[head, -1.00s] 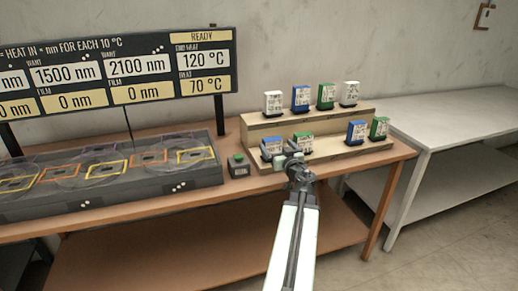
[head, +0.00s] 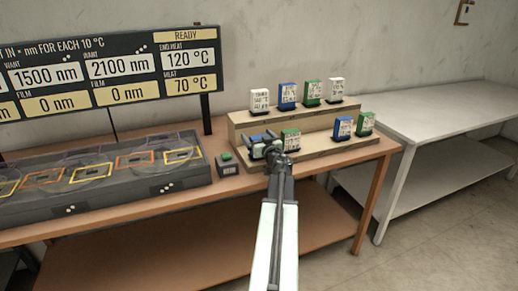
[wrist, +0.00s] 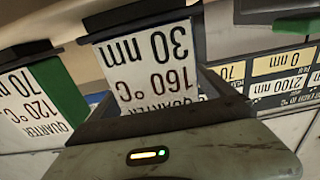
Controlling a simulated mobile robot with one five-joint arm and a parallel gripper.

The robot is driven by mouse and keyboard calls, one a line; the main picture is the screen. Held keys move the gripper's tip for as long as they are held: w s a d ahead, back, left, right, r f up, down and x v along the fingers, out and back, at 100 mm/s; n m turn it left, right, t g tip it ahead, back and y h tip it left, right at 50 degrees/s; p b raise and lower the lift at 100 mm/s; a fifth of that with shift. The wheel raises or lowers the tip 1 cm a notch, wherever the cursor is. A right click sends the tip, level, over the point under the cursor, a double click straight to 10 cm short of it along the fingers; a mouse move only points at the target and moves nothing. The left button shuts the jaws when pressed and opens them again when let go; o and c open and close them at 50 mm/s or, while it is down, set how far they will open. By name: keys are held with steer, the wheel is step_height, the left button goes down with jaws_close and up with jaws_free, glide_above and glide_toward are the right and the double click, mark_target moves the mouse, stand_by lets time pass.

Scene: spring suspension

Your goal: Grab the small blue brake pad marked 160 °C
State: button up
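The blue brake pad marked 160 °C shows upside down in the wrist view (wrist: 155,68), its white label reading 30 nm, 160 °C, QUARTER. In the head view the blue pad (head: 257,151) stands at the left of the wooden stand's lower step, partly hidden by my gripper. My gripper (head: 262,137) is open at this pad, with its two fingers apart and pointing toward the stand. In the wrist view the fingers lie near the left and right sides of the label; contact cannot be told.
A green pad (head: 291,140) marked 120 °C in the wrist view stands close to the right. More pads stand on the wooden stand (head: 325,150). A small box with a green button (head: 227,165) and a dark tray (head: 110,185) are left. A pale table (head: 430,115) is right.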

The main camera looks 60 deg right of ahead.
steer(key=c, duration=1.6)
step_height(320, 180, up, 10)
steer(key=p, duration=1)
